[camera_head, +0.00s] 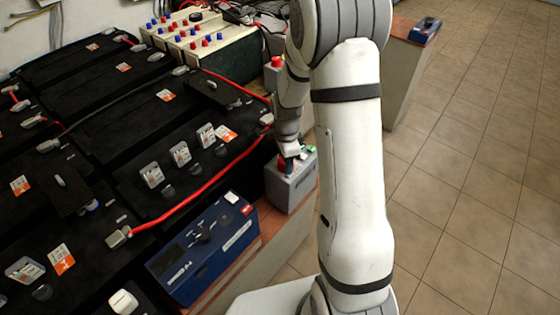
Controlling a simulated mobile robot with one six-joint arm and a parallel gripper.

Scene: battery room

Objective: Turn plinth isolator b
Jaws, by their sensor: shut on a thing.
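A grey isolator box (291,187) stands on the red-topped plinth, just right of the black batteries. I cannot read a label on it, so whether it is isolator b is not shown. My gripper (286,163) points down at the top of this box and is shut on its knob. The knob is mostly hidden by the fingers, so its angle cannot be seen. A small green part shows on the box top, right of my gripper. A second grey box with a red knob (276,61) stands farther back, partly hidden by my arm.
A blue instrument case (205,250) sits on the plinth (262,262) in front of the isolator. Black batteries (110,130) with red cables fill the left. A cream box with red and blue terminals (200,45) stands behind. Tiled floor (480,160) at right is clear.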

